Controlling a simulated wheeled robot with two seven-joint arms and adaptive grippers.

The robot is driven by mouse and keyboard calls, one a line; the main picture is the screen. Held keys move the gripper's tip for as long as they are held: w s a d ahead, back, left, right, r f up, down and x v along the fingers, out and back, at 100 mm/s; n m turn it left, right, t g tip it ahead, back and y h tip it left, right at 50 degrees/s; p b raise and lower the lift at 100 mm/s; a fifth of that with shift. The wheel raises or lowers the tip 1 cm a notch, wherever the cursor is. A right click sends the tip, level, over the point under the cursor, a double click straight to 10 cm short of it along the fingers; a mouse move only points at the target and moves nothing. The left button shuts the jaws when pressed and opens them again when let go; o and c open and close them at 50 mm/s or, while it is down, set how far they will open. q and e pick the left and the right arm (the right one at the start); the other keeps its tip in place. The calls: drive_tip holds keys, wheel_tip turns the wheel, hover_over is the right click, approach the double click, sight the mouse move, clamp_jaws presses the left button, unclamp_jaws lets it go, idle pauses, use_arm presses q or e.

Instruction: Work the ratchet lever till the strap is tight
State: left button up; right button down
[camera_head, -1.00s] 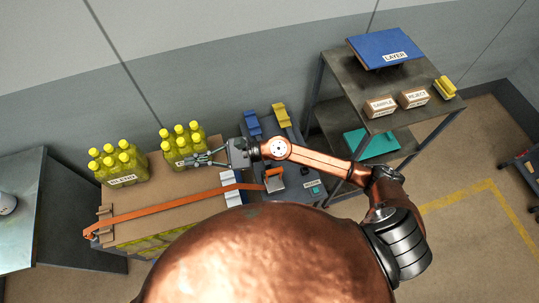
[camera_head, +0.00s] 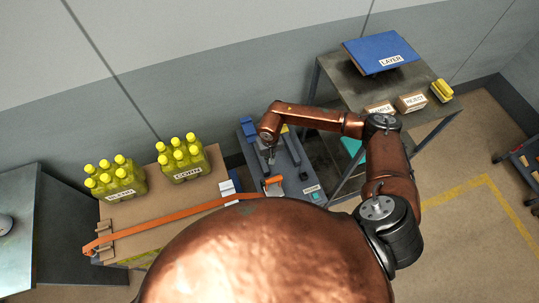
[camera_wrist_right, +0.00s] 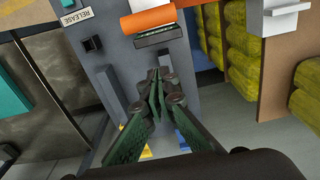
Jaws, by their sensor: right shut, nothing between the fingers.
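The ratchet lever with its orange handle (camera_head: 273,181) sits on the grey ratchet unit (camera_head: 290,170), right of the brown layer board. In the right wrist view the orange handle (camera_wrist_right: 148,20) is at the top, beyond my fingertips. The orange strap (camera_head: 165,217) runs across the board from the left end to the ratchet side. My right gripper (camera_head: 270,158) points down over the grey unit, behind the lever and apart from it. The right wrist view shows its fingers (camera_wrist_right: 158,82) shut and empty. My left gripper is not in view.
Two yellow bottle packs (camera_head: 120,180) (camera_head: 184,160) stand on the board (camera_head: 150,238). A white edge piece (camera_head: 228,188) is by the strap. A RELEASE label (camera_wrist_right: 76,17) is on the unit. A shelf cart (camera_head: 345,75) with a blue LAYER sheet (camera_head: 380,55) stands at the back right.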

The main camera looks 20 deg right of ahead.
drive_tip(key=s+f+p, duration=0.2)
drive_tip(key=s+f, duration=0.1)
drive_tip(key=f, duration=0.1)
drive_tip(key=shift+s+a+f, duration=0.15)
drive_tip(key=shift+s+f, duration=0.2)
drive_tip(key=shift+f, duration=0.05)
